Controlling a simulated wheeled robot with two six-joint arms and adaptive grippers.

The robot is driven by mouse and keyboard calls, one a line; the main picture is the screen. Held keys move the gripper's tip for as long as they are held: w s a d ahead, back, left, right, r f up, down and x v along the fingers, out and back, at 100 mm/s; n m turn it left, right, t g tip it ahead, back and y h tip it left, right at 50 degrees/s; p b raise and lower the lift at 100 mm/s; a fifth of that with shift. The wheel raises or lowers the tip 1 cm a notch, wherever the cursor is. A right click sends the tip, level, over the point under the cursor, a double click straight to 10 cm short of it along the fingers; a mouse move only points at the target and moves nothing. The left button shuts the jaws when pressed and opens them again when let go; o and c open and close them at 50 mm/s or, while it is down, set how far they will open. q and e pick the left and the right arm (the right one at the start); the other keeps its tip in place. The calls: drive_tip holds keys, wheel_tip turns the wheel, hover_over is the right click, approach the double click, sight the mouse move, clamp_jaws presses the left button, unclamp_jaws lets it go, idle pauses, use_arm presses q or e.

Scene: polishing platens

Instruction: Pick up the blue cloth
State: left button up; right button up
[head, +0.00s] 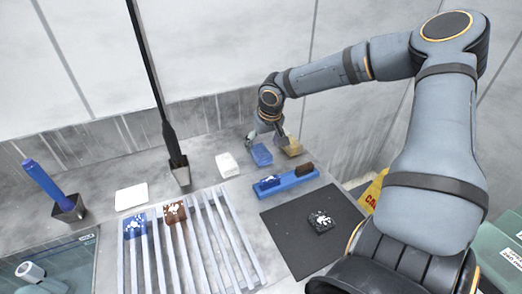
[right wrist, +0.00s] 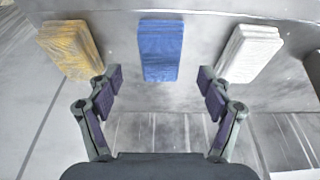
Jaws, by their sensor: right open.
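The blue cloth (head: 261,155) is a folded stack on the grey counter near the back wall in the head view. In the right wrist view the blue cloth (right wrist: 160,50) lies ahead, centred between the fingers and beyond their tips. My right gripper (head: 264,138) is just beside and above the cloth in the head view. It is open and empty, with its two fingers spread wide in the right wrist view (right wrist: 155,75). My left gripper does not show in either view.
A yellow cloth (right wrist: 69,50) and a white cloth (right wrist: 250,52) flank the blue one with gaps between. A blue tray (head: 291,184), a dark mat (head: 276,225), a slatted rack (head: 240,250) and a black post (head: 170,135) are nearby. A yellow caution sign (head: 374,190) stands right.

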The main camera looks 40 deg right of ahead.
sight(261, 151)
drive_tip(key=x, duration=0.3)
drive_tip(key=shift+w+f, duration=0.2)
drive_tip(key=shift+w, duration=0.1)
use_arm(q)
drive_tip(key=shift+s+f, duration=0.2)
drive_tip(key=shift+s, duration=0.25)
use_arm(e)
drive_tip(key=shift+s+r, duration=0.1)
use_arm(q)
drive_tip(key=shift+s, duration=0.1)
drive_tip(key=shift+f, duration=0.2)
use_arm(e)
drive_tip(key=shift+f, duration=0.3)
drive_tip(key=c, duration=1.2)
drive_tip(key=shift+r, duration=0.1)
drive_tip(key=shift+c, duration=0.2)
